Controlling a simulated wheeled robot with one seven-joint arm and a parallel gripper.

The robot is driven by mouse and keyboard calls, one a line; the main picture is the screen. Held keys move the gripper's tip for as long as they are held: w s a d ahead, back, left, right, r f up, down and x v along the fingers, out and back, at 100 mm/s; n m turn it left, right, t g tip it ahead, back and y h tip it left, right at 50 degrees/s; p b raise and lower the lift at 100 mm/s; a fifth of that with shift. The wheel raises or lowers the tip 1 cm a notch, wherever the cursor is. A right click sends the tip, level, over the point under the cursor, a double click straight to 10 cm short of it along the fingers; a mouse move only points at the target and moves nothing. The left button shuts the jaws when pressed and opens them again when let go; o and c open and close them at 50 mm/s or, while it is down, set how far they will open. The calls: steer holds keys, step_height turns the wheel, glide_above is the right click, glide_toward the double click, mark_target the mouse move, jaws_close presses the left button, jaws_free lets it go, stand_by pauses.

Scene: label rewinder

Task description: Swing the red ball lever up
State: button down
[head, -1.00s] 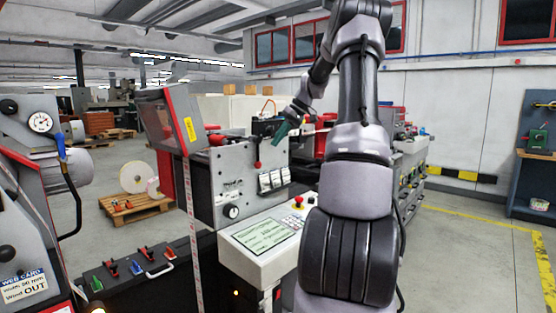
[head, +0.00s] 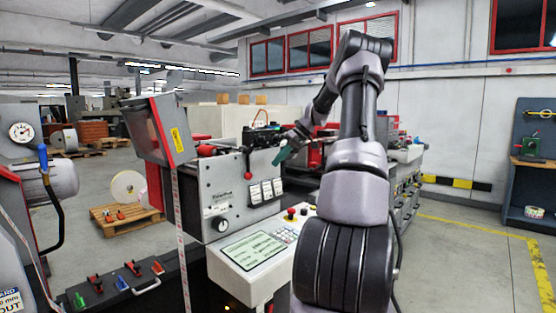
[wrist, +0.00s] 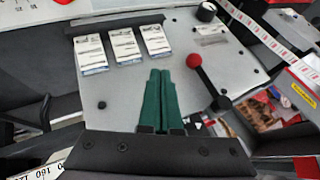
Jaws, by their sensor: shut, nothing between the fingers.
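The red ball lever (head: 248,176) is on the upright grey panel of the machine. Its black arm runs down from a pivot near the panel's top edge, with the red ball at the lower end. In the wrist view the red ball (wrist: 194,60) and its black arm show just right of my fingers. My gripper (head: 278,162) has green fingers and is to the right of the ball in the head view. The wrist view shows the fingers (wrist: 160,73) together and empty, apart from the ball. Nothing hides the ball.
White label cards (wrist: 124,45) sit on the panel beside the lever, and a black knob (wrist: 206,12) is beyond. A sloping console (head: 255,248) with a screen and buttons stands below the panel. A measuring tape strip (head: 179,230) runs down the machine's left side.

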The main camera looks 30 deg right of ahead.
steer(key=w+a+f, duration=0.1)
steer(key=a+f, duration=0.3)
steer(key=a, duration=0.3)
steer(key=shift+w+a+f, duration=0.15)
steer(key=shift+w+a, duration=0.05)
steer(key=shift+w, duration=0.05)
steer(key=shift+a, duration=0.1)
steer(key=s+a+r+m+y, duration=0.1)
steer(key=s+a+m+y, duration=0.1)
steer(key=a+y, duration=0.3)
steer(key=s+a+r+m+y, duration=0.1)
steer(key=a+m+y, duration=0.2)
steer(key=y, duration=0.4)
steer(key=shift+s+a+m+g, duration=0.3)
steer(key=shift+s+a, duration=0.05)
steer(key=shift+a, duration=0.55)
steer(key=shift+r+y, duration=0.15)
steer(key=shift+y, duration=0.15)
